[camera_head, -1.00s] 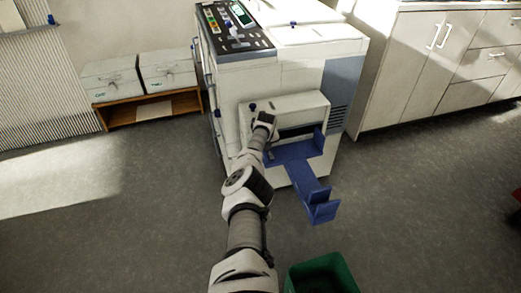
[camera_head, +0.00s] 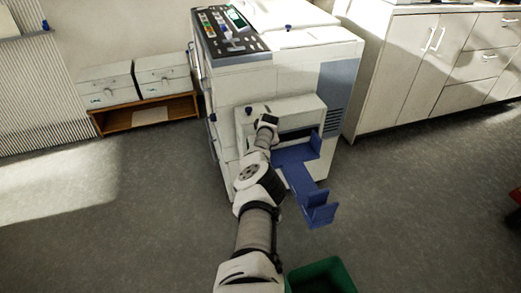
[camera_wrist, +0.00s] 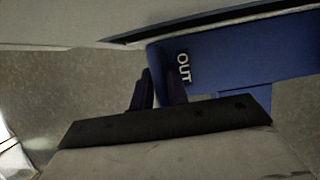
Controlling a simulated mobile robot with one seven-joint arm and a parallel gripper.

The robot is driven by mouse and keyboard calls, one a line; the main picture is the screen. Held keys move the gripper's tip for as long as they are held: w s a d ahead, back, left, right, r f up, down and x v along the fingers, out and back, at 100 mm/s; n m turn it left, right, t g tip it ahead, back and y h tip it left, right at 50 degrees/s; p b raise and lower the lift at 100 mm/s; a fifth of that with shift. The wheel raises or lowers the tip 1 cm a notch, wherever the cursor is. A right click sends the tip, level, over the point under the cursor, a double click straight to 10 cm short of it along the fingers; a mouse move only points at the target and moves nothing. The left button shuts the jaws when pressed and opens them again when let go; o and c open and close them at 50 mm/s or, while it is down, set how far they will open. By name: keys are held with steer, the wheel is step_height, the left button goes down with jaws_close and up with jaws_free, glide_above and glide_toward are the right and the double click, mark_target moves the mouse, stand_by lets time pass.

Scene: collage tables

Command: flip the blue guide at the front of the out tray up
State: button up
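The blue out tray (camera_head: 298,178) sticks out from the front of the white printing machine (camera_head: 245,90). An upright blue flap stands at its right side, and an angled blue end piece (camera_head: 320,209) sits at its outer end. In the wrist view, a blue panel (camera_wrist: 235,55) bears the word OUT. My gripper (camera_wrist: 158,80) has two dark fingers at that panel's left end, with a narrow gap and a blue edge between them. I cannot tell whether they grip it. In the head view my wrist hides the fingers and the tray's left side.
A green bin (camera_head: 322,275) stands on the floor in front, close to my arm. White cabinets (camera_head: 440,70) stand at the right. A low wooden shelf (camera_head: 148,112) with two white boxes is at the left.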

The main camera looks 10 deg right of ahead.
steer(key=o, duration=0.3)
steer(key=shift+o, duration=0.2)
steer(key=p+v, duration=0.2)
steer(key=p, duration=0.2)
steer(key=shift+r, duration=0.25)
steer(key=p+v, duration=0.4)
steer(key=p, duration=0.1)
steer(key=shift+s+p, duration=0.1)
steer(key=shift+p, duration=0.25)
steer(key=shift+p+v, duration=0.8)
steer(key=shift+v, duration=2.8)
steer(key=shift+s+d, duration=0.1)
steer(key=shift+s, duration=0.05)
